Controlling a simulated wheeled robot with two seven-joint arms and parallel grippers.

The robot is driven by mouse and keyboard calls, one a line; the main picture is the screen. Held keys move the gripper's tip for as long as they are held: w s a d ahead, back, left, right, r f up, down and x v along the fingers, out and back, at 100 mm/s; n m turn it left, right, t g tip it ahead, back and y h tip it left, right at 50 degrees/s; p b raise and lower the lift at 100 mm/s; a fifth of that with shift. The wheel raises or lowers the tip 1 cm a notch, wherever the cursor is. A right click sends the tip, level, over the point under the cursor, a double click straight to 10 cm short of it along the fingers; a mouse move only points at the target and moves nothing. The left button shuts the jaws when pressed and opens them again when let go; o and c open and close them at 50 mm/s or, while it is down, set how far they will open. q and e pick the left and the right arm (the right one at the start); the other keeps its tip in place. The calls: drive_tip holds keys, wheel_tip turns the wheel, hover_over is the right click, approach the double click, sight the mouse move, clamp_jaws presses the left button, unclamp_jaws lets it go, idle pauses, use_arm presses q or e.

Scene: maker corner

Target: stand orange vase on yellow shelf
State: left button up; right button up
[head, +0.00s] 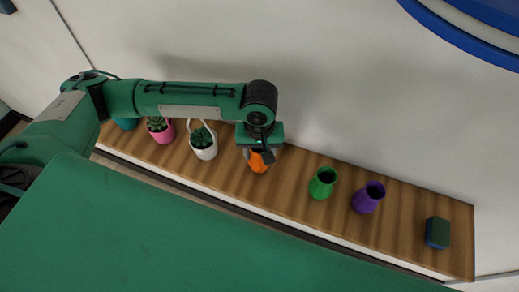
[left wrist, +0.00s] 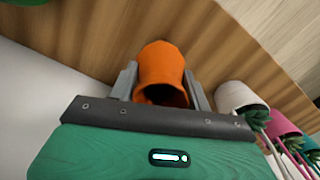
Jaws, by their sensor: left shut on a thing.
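The orange vase (head: 258,163) is under my left gripper (head: 262,146) in the head view, over the wooden top. In the left wrist view the orange vase (left wrist: 160,66) sits between the two grey fingers of my left gripper (left wrist: 160,82), which is shut on it. Its dark mouth faces the palm. I cannot tell whether its base touches the wood. The gripper hides part of the vase in the head view. No yellow shelf shows in either view. My right gripper is not in view.
On the wooden top (head: 290,180), a white planter (head: 204,150), a pink planter (head: 163,135) and a teal pot (head: 126,124) stand left of the vase. A green vase (head: 322,183), a purple vase (head: 368,197) and a green-and-blue block (head: 437,233) are to the right. A pale wall rises behind.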

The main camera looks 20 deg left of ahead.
use_arm(q)
drive_tip(key=shift+f, duration=0.3)
drive_tip(key=shift+f, duration=0.1)
drive_tip(key=o, duration=1)
